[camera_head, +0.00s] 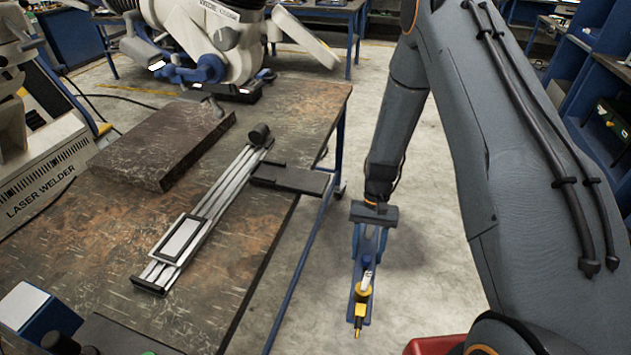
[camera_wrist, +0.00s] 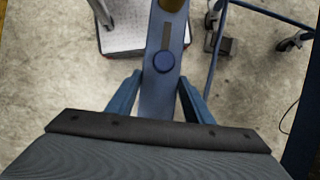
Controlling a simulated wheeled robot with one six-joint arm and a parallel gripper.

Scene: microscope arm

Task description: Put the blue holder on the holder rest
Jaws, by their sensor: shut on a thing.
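The blue holder (camera_wrist: 160,98) is a long flat blue bar with a slot and a round knob in the wrist view. In the head view the blue holder (camera_head: 367,318) hangs below my wrist, with a yellow and gold piece (camera_head: 362,290) at its lower end. My gripper (camera_head: 369,240) is shut on it, off the table's right side and over the floor. In the wrist view my gripper's blue fingers (camera_wrist: 158,90) flank the bar. No part is plainly marked as the holder rest; a small black plate (camera_head: 290,179) juts from the table's right edge beside a rail.
The worn table (camera_head: 221,290) carries a silver rail (camera_head: 220,193) with a framed plate (camera_head: 182,240), and a thick dark slab (camera_head: 165,140). A laser welder (camera_head: 45,165) stands left and a large white machine (camera_head: 210,40) behind. A red box (camera_head: 435,345) is at the bottom.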

